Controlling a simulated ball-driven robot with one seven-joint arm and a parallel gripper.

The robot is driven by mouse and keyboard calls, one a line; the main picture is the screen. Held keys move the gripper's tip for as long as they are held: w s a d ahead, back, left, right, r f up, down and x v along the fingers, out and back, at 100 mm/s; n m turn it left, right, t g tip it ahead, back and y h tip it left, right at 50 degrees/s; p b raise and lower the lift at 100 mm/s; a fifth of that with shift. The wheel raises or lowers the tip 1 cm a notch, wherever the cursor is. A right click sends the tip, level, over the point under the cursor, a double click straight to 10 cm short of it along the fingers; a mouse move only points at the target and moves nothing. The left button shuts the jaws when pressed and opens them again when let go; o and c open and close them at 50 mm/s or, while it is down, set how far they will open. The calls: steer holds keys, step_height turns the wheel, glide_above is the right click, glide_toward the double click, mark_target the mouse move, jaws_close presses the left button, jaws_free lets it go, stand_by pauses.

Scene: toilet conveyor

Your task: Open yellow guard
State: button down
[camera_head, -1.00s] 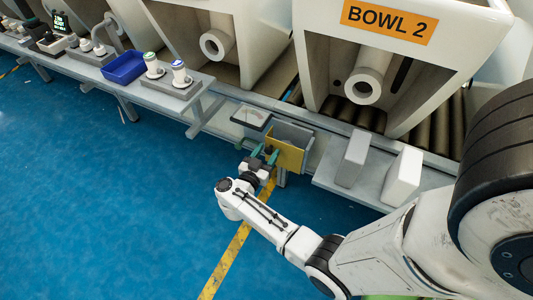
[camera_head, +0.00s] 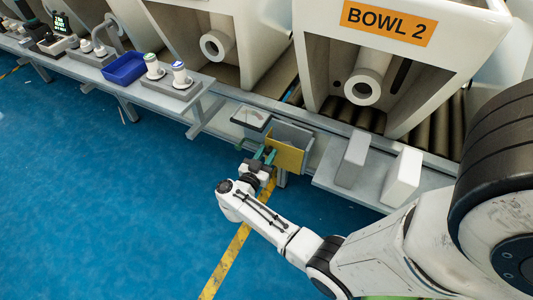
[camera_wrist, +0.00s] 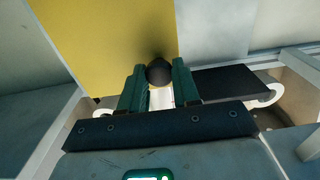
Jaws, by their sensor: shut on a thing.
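The yellow guard (camera_head: 286,155) is an upright flat panel on the front of a small grey box at the edge of the conveyor bench. In the wrist view the yellow guard (camera_wrist: 105,38) fills the upper left, and a dark round knob (camera_wrist: 159,72) shows at its lower right edge. My gripper (camera_head: 264,153) is at the guard's left side. In the wrist view the green fingers of my gripper (camera_wrist: 159,88) are shut on the knob, one on each side. What lies behind the panel is hidden.
A grey box (camera_head: 297,135) stands behind the guard, and a gauge-like panel (camera_head: 250,117) sits to its left. The bowl marked BOWL 2 (camera_head: 420,60) is behind. Blue floor is open at the front left.

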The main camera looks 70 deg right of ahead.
steer(key=shift+s+a+r+n+t+p, duration=0.2)
steer(key=shift+a+n+t+p, duration=0.35)
steer(key=shift+t+p, duration=0.4)
steer(key=shift+s+a+r+n+t+p, duration=0.1)
steer(key=shift+s+a+n+t+p, duration=0.35)
steer(key=shift+p, duration=0.65)
steer(key=s+a+n+t+y+b, duration=0.1)
steer(key=s+a+n+t+y, duration=0.6)
steer(key=s+n+t+y, duration=0.4)
steer(key=shift+s+a+f+n+t+y, duration=0.3)
steer(key=shift+n+t+y, duration=1)
steer(key=shift+t, duration=0.8)
steer(key=c, duration=0.8)
jaws_free()
steer(key=shift+c, duration=0.2)
